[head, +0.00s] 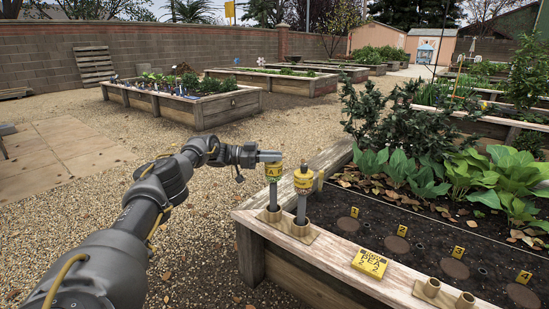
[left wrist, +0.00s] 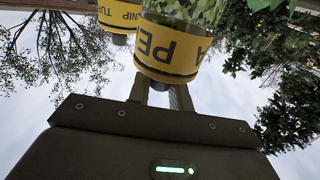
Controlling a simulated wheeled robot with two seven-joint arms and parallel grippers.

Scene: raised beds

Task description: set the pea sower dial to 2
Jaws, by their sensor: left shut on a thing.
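The pea sower (head: 273,188) stands upright in a holder on the near corner of the bed's wooden rim. Its yellow band with "PEA" shows upside down in the left wrist view (left wrist: 170,50). My left gripper (head: 268,157) reaches in from the left and is shut at the sower's top end, above the yellow band. The fingers (left wrist: 160,95) show there in the left wrist view. The dial's number cannot be read. A yellow card (head: 370,263) on the rim reads "PEA" with a 2. My right gripper is not in view.
Brown discs (head: 397,245) with numbered yellow tags lie in the soil. Leafy plants (head: 415,168) grow behind.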

